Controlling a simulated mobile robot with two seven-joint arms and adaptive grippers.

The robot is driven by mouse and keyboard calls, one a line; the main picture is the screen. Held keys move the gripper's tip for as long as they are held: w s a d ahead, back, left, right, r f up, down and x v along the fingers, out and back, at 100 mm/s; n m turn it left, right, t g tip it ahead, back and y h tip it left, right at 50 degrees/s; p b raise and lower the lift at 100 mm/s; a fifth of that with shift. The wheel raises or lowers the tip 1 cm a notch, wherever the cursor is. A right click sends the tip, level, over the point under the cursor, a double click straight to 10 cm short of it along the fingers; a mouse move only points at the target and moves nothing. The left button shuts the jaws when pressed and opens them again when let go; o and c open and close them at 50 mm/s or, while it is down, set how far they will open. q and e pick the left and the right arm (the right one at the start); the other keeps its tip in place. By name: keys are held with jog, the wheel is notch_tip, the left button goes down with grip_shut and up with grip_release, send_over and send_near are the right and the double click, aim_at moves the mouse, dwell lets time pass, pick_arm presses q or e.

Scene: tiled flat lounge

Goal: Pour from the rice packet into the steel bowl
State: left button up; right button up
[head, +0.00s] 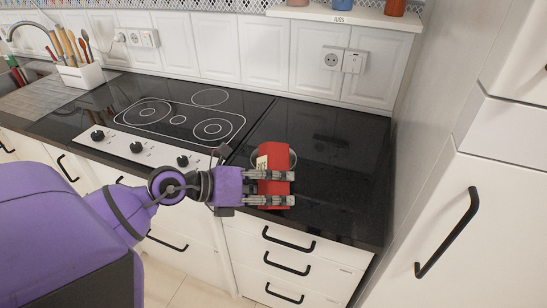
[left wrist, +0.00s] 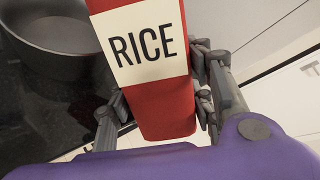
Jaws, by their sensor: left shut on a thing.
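The red rice packet (head: 274,187) is near the front edge of the black counter, looking close to upright. Its cream label reads RICE in the left wrist view, where the packet (left wrist: 164,108) fills the middle. My left gripper (head: 285,187) is shut around the packet, with a finger on either side in the left wrist view (left wrist: 158,95). The steel bowl (head: 291,157) stands on the counter just behind the packet, which hides most of it. In the left wrist view the bowl (left wrist: 62,42) is at upper left, apart from the packet; its visible inside looks empty. My right gripper is not in view.
A black hob (head: 180,118) with control knobs lies to the left. A utensil holder (head: 83,77) stands at far left. The counter (head: 335,150) is clear right of the bowl, up to a tall white cabinet (head: 455,220). A shelf (head: 340,15) with jars is above.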

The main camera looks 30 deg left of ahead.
aim_at(267, 166)
pick_arm(q)
jog(key=shift+d, duration=0.1)
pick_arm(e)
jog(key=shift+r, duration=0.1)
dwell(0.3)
pick_arm(q)
jog(key=shift+s+d+r+n+g+h+p, duration=0.1)
jog(key=shift+s+r+n+g+h+p, duration=0.1)
jog(key=shift+r+n+g+p, duration=0.2)
jog(key=shift+s+r+n+g+h+p, duration=0.1)
jog(key=shift+r+n+g+h+p, duration=0.1)
jog(key=shift+r+n+g+p, duration=0.15)
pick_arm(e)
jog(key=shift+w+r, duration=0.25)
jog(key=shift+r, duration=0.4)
pick_arm(q)
jog(key=shift+r+n+g+p, duration=0.35)
jog(key=shift+r+n+p, duration=0.15)
jog(key=shift+r, duration=0.35)
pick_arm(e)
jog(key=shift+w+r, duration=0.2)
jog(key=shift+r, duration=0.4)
